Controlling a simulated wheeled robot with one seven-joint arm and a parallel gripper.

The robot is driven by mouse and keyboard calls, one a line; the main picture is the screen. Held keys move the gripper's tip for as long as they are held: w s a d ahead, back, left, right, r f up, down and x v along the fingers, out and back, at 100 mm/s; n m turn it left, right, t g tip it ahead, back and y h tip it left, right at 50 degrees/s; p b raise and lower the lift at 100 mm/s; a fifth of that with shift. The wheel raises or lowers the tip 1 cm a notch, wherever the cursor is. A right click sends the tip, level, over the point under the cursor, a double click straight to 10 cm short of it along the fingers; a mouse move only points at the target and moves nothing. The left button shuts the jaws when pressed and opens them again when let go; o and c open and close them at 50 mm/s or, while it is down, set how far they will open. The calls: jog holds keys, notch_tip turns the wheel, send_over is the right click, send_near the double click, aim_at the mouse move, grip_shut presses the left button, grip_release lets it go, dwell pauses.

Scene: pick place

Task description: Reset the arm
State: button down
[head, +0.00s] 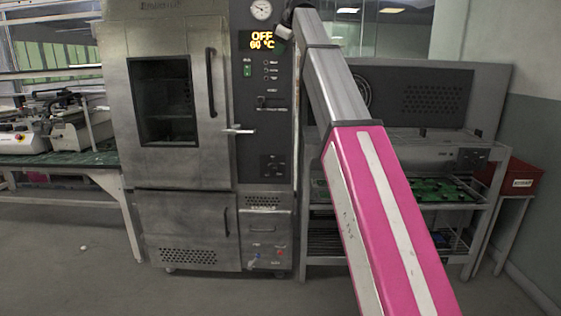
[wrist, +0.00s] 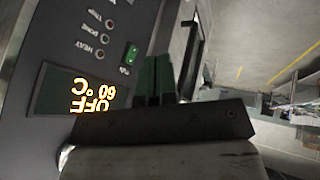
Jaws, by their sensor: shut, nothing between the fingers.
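My arm (head: 378,205), with a pink and white cover and grey links, reaches up and forward in the head view. Its far end is near the top of the oven's control panel (head: 264,110). My gripper (wrist: 160,82) shows in the wrist view as two dark green fingers side by side, shut and empty. It is close to the panel, beside the display (wrist: 78,92) that reads OFF 60 °C. Whether the fingers touch the panel I cannot tell. In the head view the fingers are too small to make out.
A steel oven (head: 175,100) with a closed, windowed door stands at centre left. A bench (head: 62,158) with equipment is at left. The floor (head: 100,285) in front is mostly clear.

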jog(key=s+d+f+m+g+h, duration=0.1)
jog(key=d+f+m, duration=0.2)
jog(key=f, duration=1.2)
jog(key=s+d+f+m+g+h, duration=0.1)
jog(key=s+d+f+m, duration=0.15)
jog(key=f, duration=1.25)
jog(key=s+d+f+m, duration=0.15)
jog(key=d+f, duration=0.25)
jog(key=f, duration=1.2)
jog(key=s+d+f+m+g, duration=0.1)
jog(key=s+d+f+m, duration=0.1)
jog(key=s+f, duration=0.6)
jog(key=s+d+f+m+g+h, duration=0.1)
jog(key=s+d+f+m, duration=0.2)
jog(key=s+f, duration=0.6)
jog(key=s+d+f+m+g+h, duration=0.1)
jog(key=s+d+f+m, duration=0.2)
jog(key=f, duration=1.2)
jog(key=s+d, duration=0.2)
jog(key=s, duration=0.3)
jog(key=shift+s, duration=0.25)
